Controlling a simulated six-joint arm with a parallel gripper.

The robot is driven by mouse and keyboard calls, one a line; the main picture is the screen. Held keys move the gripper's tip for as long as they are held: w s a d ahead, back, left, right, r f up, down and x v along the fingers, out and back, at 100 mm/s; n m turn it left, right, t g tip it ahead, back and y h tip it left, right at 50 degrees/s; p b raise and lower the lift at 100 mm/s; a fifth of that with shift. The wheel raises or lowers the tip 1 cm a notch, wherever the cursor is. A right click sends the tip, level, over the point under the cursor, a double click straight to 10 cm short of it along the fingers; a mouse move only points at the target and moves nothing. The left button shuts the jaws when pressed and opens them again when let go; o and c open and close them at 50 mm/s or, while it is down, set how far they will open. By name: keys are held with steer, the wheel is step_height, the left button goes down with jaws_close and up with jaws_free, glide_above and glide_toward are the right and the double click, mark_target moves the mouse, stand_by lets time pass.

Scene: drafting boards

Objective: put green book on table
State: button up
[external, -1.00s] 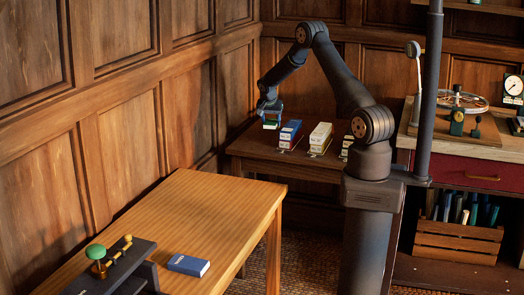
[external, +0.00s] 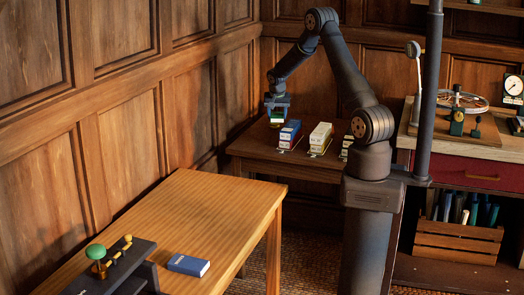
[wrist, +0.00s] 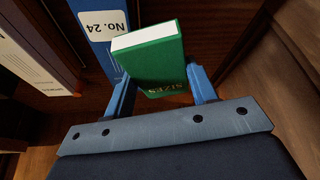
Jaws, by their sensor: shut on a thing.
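The green book (wrist: 152,65) is between the two blue fingers of my gripper (wrist: 163,95) in the wrist view, its white page edge facing up-left and lettering on its spine. My gripper (external: 277,118) is shut on it, over the left end of the dark back table (external: 250,148). The book shows small under the fingers in the external view (external: 276,121). The lighter wooden table (external: 215,215) stands in front, with a blue book (external: 188,265) lying flat on it.
Blue boxes (external: 290,133) stand just right of my gripper, with white boxes (external: 321,137) beyond. A dark device with a green knob (external: 95,251) occupies the wooden table's near left. The table's middle and far part are clear. A panelled wall (external: 190,110) runs along the left.

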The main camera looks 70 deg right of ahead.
steer(key=w+a+n+t+y, duration=0.15)
steer(key=w+a+n, duration=0.35)
steer(key=a, duration=1.7)
steer(key=w+a+r+n+t+y, duration=0.15)
steer(key=w+a+n, duration=0.3)
steer(key=a, duration=1.65)
steer(key=w+a+n+y, duration=0.2)
steer(key=w+a+n, duration=0.35)
steer(key=a, duration=1.65)
steer(key=s+a+r, duration=0.1)
steer(key=s+a, duration=0.2)
steer(key=a, duration=1.1)
steer(key=s+a+r, duration=0.1)
steer(key=s+a, duration=0.3)
steer(key=a, duration=1)
steer(key=shift+h, duration=0.4)
steer(key=s+a+f, duration=0.1)
steer(key=a+f, duration=0.1)
steer(key=a, duration=0.1)
steer(key=s+a+f, duration=0.1)
steer(key=a+f, duration=0.1)
steer(key=a, duration=0.2)
steer(key=s+a+f, duration=0.1)
steer(key=a+f, duration=0.1)
steer(key=a, duration=0.2)
steer(key=shift+a+f, duration=0.1)
steer(key=shift+a, duration=0.1)
steer(key=shift+a+f, duration=0.1)
steer(key=shift+a, duration=0.1)
steer(key=shift+f, duration=2)
